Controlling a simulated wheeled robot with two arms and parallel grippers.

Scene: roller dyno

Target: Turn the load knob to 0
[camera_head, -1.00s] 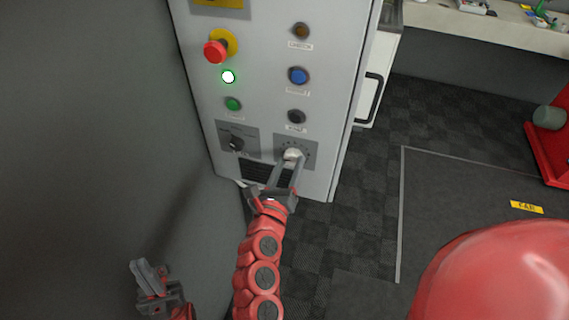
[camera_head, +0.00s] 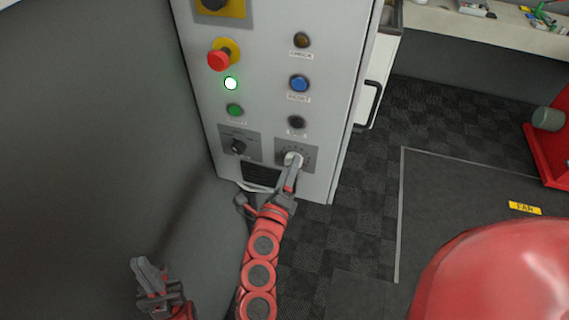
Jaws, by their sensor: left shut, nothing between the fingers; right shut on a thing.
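The load knob (camera_head: 291,157) is a pale round knob on a grey dial plate (camera_head: 312,153) at the lower right of the cabinet front. My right gripper (camera_head: 294,166) is shut on it, and its fingers hide part of the knob. I cannot read the dial's numbers or the pointer. My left gripper (camera_head: 148,267) is at the lower left, away from the cabinet, shut and empty.
The grey cabinet (camera_head: 265,60) also carries a black selector knob (camera_head: 238,147), a red emergency stop (camera_head: 219,59), a lit green lamp (camera_head: 231,83) and several buttons. A vent lies below the selector. Open floor lies right of the cabinet.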

